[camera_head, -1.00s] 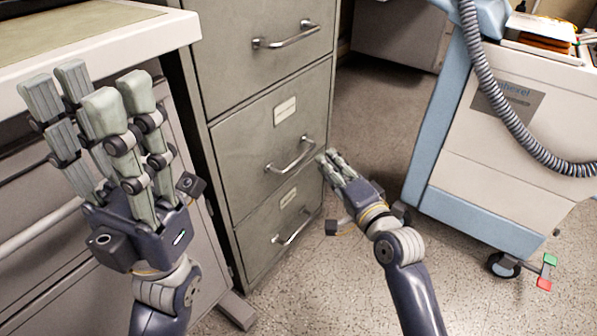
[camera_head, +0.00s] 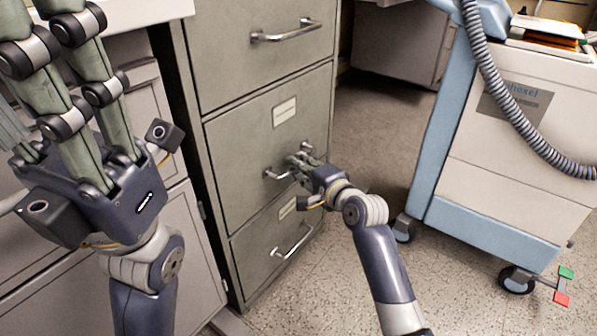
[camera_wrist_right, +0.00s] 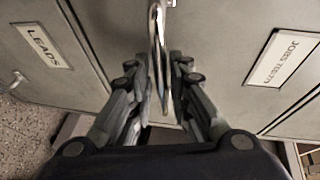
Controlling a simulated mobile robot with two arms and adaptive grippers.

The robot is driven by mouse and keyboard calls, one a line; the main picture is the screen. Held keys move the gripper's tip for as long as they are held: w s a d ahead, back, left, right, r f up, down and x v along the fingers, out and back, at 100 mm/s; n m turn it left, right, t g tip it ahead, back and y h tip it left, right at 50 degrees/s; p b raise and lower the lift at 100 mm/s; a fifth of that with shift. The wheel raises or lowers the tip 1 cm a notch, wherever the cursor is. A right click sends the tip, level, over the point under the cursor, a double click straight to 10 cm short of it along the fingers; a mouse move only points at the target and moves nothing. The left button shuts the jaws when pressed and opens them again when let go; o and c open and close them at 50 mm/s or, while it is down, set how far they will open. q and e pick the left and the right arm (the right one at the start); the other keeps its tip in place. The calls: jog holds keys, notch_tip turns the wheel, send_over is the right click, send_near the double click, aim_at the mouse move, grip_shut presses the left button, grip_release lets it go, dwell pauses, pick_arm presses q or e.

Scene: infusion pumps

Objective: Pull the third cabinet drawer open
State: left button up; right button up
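The grey filing cabinet (camera_head: 222,150) shows a top drawer in view with a handle (camera_head: 285,32), a middle one with a handle (camera_head: 272,175), and a bottom one with a handle (camera_head: 293,241). All visible drawers look closed. My right gripper (camera_head: 302,160) is at the middle visible handle and hides part of it. In the right wrist view this handle (camera_wrist_right: 158,45) runs between the fingers of my right gripper (camera_wrist_right: 160,75), which stand apart on both sides. I cannot tell whether they touch it. My left gripper (camera_head: 65,20) is open and empty at the left, fingers up.
A wheeled white and blue cart (camera_head: 500,180) with a grey hose (camera_head: 520,130) stands at the right. A light-coloured cabinet (camera_head: 180,240) stands at the left. Floor (camera_head: 370,130) is free between the filing cabinet and the cart.

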jog(key=shift+w+a, duration=0.25)
jog(key=shift+w, duration=0.1)
grip_shut()
jog(key=shift+s+d, duration=0.1)
jog(key=shift+d, duration=0.05)
